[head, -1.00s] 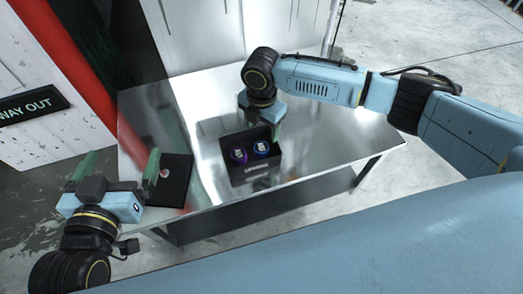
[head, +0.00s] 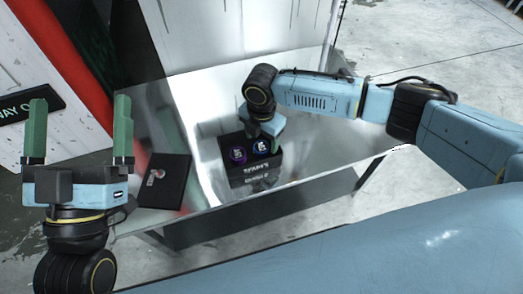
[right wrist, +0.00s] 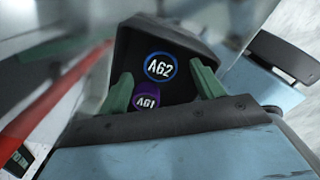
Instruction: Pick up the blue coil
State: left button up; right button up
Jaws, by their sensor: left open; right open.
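The blue coil (head: 262,147) sits in a small black box (head: 250,182) on the metal table, right of a purple coil (head: 238,155). In the right wrist view the blue coil (right wrist: 161,67) is a blue ring labelled A62, and the purple coil (right wrist: 146,97) lies nearer the gripper. My right gripper (right wrist: 162,88) is open, its green fingers pointing into the box on either side of the coils. In the head view its fingers are mostly hidden behind the wrist. My left gripper (head: 79,130) is open and empty, fingers up, left of the table.
The metal table (head: 330,140) is clear to the right of the box. A white panel (head: 205,40) stands behind the table.

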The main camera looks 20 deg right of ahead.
aim_at(262, 146)
jog(key=shift+f+b, duration=0.75)
jog(key=shift+f, duration=0.8)
pick_arm(q)
jog(key=s+t, duration=0.1)
jog(key=s+r+t, duration=0.1)
jog(key=t, duration=0.1)
jog(key=shift+a+r+h, duration=0.3)
jog(key=shift+h, duration=0.1)
pick_arm(e)
jog(key=shift+c, duration=0.5)
jog(key=c, duration=1)
